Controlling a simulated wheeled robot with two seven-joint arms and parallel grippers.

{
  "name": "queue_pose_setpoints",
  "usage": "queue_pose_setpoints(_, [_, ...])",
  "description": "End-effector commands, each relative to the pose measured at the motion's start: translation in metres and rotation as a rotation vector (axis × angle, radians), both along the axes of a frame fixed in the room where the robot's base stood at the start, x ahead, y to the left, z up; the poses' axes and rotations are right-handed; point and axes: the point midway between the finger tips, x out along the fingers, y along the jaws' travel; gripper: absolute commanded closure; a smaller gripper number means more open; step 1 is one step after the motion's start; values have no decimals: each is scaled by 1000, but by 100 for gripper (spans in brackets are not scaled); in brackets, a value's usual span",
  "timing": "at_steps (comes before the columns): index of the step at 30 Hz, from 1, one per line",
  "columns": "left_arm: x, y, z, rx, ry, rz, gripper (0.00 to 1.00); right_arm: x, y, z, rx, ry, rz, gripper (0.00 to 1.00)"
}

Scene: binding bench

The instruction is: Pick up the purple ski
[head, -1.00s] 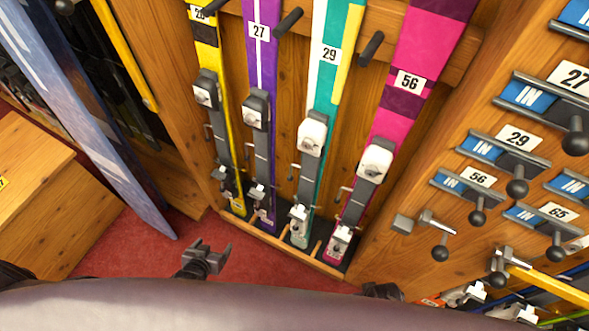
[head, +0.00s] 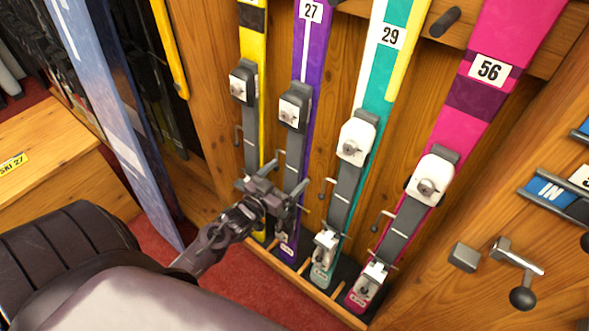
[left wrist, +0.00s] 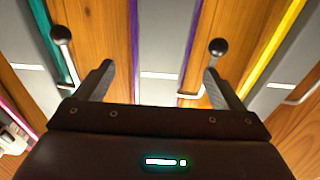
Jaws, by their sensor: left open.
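The purple ski (head: 314,52), numbered 27, stands upright in the rack between the yellow ski (head: 252,45) and the teal and white ski (head: 372,85). Its grey binding runs down its front. My left gripper (head: 270,192) is open at the lower part of this binding and hides some of it. In the left wrist view the purple ski (left wrist: 134,50) shows as purple edges beside a grey plate, lying between the open fingers (left wrist: 158,72). I cannot tell how deep the fingers reach. My right gripper is not in view.
A pink ski (head: 463,125), numbered 56, stands at the right of the rack. Black-tipped pegs (head: 445,22) stick out from the wooden back. A wooden box (head: 45,150) and a blue-grey ski (head: 115,120) are at the left. Red carpet (head: 240,285) lies in front.

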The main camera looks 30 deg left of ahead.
Motion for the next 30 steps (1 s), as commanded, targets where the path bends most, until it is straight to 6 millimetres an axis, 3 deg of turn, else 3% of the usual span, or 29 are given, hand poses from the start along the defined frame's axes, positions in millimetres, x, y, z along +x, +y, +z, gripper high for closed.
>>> queue_pose_setpoints(6, [30, -2, -2, 1, 0, 0, 10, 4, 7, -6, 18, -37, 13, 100])
queue_pose_setpoints(14, [33, -3, -2, 1, 2, 0, 10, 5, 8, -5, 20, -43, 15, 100])
queue_pose_setpoints(30, [33, -2, -2, 1, 1, 1, 78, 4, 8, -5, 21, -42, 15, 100])
